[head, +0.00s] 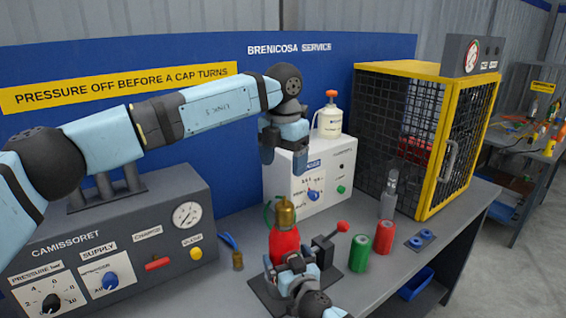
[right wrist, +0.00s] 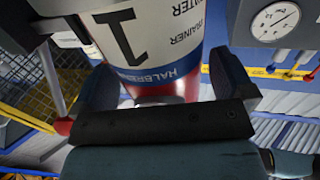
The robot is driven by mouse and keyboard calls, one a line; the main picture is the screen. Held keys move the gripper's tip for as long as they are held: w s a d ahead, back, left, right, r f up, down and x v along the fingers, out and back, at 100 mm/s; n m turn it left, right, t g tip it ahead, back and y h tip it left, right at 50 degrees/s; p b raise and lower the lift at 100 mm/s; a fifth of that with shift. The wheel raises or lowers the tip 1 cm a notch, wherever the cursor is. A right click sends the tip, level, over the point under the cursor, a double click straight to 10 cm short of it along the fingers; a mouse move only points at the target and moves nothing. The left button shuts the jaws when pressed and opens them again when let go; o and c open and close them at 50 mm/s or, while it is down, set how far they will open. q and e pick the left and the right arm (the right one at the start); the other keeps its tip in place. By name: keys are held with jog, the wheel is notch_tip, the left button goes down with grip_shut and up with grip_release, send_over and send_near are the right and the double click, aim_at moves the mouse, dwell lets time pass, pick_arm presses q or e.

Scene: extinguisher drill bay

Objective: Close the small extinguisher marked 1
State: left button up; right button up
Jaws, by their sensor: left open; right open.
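A small red extinguisher (head: 285,243) stands upright at the front of the bench, a brass-coloured head (head: 285,212) on top. Its white label with a large 1 shows in the right wrist view (right wrist: 140,35). My right gripper (head: 297,268) is low at the extinguisher's front. In the right wrist view its open fingers (right wrist: 165,85) lie on either side of the extinguisher's body; contact is unclear. My left gripper (head: 268,162) is open and empty, pointing down above and behind the extinguisher, in front of the white box. How the head sits on the neck is too small to tell.
A dark clamp (head: 323,250) with a red-knobbed lever stands beside the extinguisher. Green (head: 359,253) and red (head: 385,237) cylinders stand to its right. A grey supply console (head: 120,245) fills the left; a yellow-framed cage (head: 430,140) stands at the back right.

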jog(key=v, duration=1.2)
jog(key=shift+s+b, duration=0.2)
jog(key=shift+b, duration=0.25)
jog(key=shift+d, duration=0.1)
